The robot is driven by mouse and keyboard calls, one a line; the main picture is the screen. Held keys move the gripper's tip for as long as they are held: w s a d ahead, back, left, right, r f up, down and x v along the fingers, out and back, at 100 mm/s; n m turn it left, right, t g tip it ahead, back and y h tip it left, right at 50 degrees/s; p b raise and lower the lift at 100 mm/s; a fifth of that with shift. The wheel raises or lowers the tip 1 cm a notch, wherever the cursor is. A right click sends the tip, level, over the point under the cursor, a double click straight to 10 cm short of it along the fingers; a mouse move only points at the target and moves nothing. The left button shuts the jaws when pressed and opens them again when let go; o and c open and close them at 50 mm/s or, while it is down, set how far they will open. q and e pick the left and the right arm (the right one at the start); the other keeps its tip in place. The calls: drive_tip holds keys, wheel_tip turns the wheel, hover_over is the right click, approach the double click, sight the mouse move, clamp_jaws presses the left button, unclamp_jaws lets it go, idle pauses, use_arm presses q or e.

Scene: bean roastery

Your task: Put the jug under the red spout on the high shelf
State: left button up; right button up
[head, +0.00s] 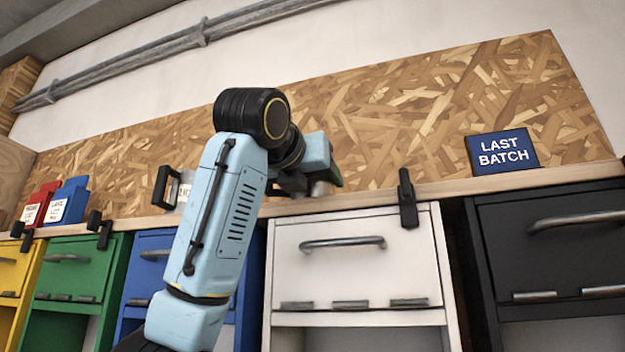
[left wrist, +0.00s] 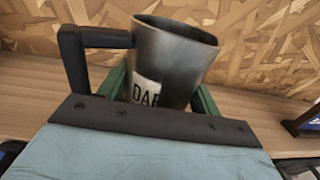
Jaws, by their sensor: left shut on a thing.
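In the left wrist view, a grey metal jug (left wrist: 172,62) with a black handle on its left and a label reading "DAR" stands between the green finger pads of my left gripper (left wrist: 165,92). The gripper is shut on it. In the head view, my left gripper (head: 312,186) is at the shelf edge above the white cabinet; it hides most of the jug. The high shelf (head: 365,193) is a long wooden board in front of a chipboard wall. I see no red spout. My right gripper is not in view.
A second black-handled jug (head: 165,187) stands on the shelf, partly behind my left arm. A red container (head: 38,203) and a blue container (head: 68,201) are further left. A "LAST BATCH" sign (head: 502,151) stands right. A black clip-like part (head: 407,198) sits on the shelf edge.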

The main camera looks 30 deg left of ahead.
use_arm(q)
drive_tip(key=shift+s+d+f, duration=0.1)
drive_tip(key=shift+f, duration=0.15)
drive_tip(key=o, duration=1.2)
drive_tip(key=shift+c, duration=0.2)
drive_tip(key=shift+r, duration=0.2)
drive_tip(key=s+d+b, duration=0.2)
drive_tip(key=s+b, duration=0.2)
drive_tip(key=s, duration=0.7)
drive_tip(key=shift+s, duration=0.4)
